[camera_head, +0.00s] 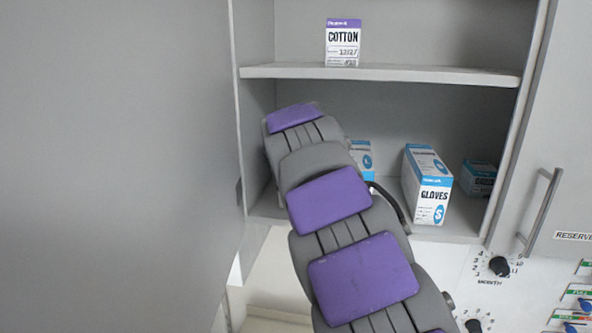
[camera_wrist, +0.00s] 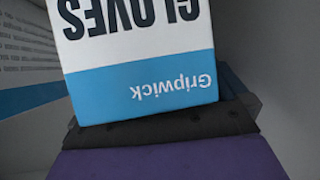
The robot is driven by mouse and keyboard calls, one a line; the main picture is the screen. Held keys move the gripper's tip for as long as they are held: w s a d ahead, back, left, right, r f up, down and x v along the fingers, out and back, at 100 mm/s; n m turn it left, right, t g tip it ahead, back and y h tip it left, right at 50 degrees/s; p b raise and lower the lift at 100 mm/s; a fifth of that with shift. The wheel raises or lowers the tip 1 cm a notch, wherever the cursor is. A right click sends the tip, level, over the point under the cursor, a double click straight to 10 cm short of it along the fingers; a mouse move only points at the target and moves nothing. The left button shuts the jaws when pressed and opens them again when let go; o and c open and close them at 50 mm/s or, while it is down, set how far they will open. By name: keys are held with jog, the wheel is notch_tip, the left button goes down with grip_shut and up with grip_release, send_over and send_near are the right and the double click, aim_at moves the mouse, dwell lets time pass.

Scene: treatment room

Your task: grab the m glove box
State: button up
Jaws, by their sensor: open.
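A white and blue glove box (camera_wrist: 140,60) fills the upper middle of the wrist view, very close. Its "GLOVES" and "Gripwick" print is upside down there, and no size letter shows. My gripper (camera_wrist: 165,122), a dark and purple jaw, is open along the picture's bottom, right at the box's edge; I cannot tell if they touch. In the head view a glove box marked S (camera_head: 432,202) stands on the lower shelf, right of my arm. Another white and blue box (camera_head: 362,155) is partly hidden behind my arm. My arm hides my gripper in the head view.
A darker teal box (camera_head: 478,177) stands at the lower shelf's back right. A cotton box (camera_head: 343,45) stands on the upper shelf (camera_head: 400,73). Cabinet walls bound both sides. A door handle (camera_head: 540,213) and knobs (camera_head: 499,266) are at right. Another printed surface (camera_wrist: 30,60) shows left in the wrist view.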

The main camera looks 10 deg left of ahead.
jog(key=shift+s+a, duration=0.25)
jog(key=shift+a, duration=0.55)
jog(key=shift+c, duration=0.6)
jog(key=shift+d, duration=0.1)
jog(key=shift+c, duration=0.7)
jog(key=d, duration=0.3)
jog(key=shift+r, duration=0.3)
jog(key=c, duration=0.6)
jog(key=shift+w+a, duration=0.1)
jog(key=shift+a, duration=0.05)
jog(key=c, duration=0.3)
jog(key=shift+a+f, duration=0.15)
jog(key=shift+a, duration=0.55)
jog(key=c, duration=0.3)
jog(key=shift+a, duration=0.35)
jog(key=c, duration=0.3)
jog(key=shift+d, duration=0.65)
jog(key=shift+c, duration=0.5)
